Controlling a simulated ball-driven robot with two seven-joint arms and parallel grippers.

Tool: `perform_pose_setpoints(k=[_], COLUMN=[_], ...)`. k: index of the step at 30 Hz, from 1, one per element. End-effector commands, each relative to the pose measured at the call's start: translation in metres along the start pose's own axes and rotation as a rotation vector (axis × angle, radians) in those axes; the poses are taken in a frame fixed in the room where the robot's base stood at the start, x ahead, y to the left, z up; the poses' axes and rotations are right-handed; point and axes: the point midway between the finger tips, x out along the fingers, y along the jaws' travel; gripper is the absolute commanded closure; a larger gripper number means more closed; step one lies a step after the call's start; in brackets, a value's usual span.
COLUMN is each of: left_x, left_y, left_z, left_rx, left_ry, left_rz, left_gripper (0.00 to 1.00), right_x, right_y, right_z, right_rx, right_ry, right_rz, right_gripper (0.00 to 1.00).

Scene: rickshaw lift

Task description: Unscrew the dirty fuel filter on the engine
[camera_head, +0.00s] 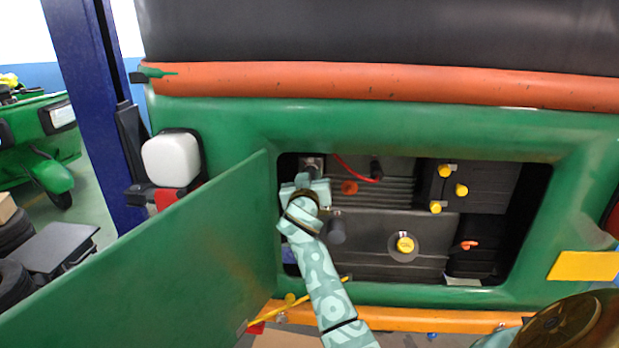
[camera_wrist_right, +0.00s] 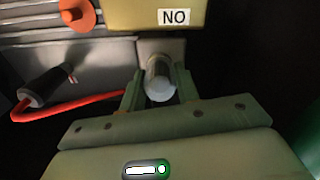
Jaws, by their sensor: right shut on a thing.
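The engine (camera_head: 372,221) shows through the open bay in the green vehicle side. My right gripper (camera_head: 312,178) reaches into the bay's upper left corner. In the right wrist view its two fingers (camera_wrist_right: 159,88) are closed around a pale grey cylinder (camera_wrist_right: 160,80), which looks like the fuel filter. The cylinder sits against a grey mount (camera_wrist_right: 158,48); I cannot tell whether it is still threaded in. In the head view the gripper mostly hides it. My left gripper is not in view.
The open green door (camera_head: 170,270) stands left of my right arm. A red cable (camera_head: 350,170), an orange knob (camera_head: 349,187) and a dark cylindrical part (camera_head: 337,230) are close to the gripper. A yellowish block marked NO (camera_wrist_right: 160,12) is just beyond the mount.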

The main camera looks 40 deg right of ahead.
Motion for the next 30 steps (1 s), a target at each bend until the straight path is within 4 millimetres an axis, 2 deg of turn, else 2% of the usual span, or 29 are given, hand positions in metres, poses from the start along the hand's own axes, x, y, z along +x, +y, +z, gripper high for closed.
perform_pose_setpoints(k=[12,30], left_x=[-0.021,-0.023], left_y=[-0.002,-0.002], left_z=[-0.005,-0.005], left_rx=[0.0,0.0], left_ry=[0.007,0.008], left_rz=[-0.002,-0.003], left_gripper=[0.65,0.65], right_x=[0.001,0.002], right_y=[0.002,0.001], right_z=[-0.004,-0.004], right_rx=[-0.295,-0.367], right_ry=[0.004,0.006], right_rz=[0.002,0.003], right_gripper=[0.88,0.88])
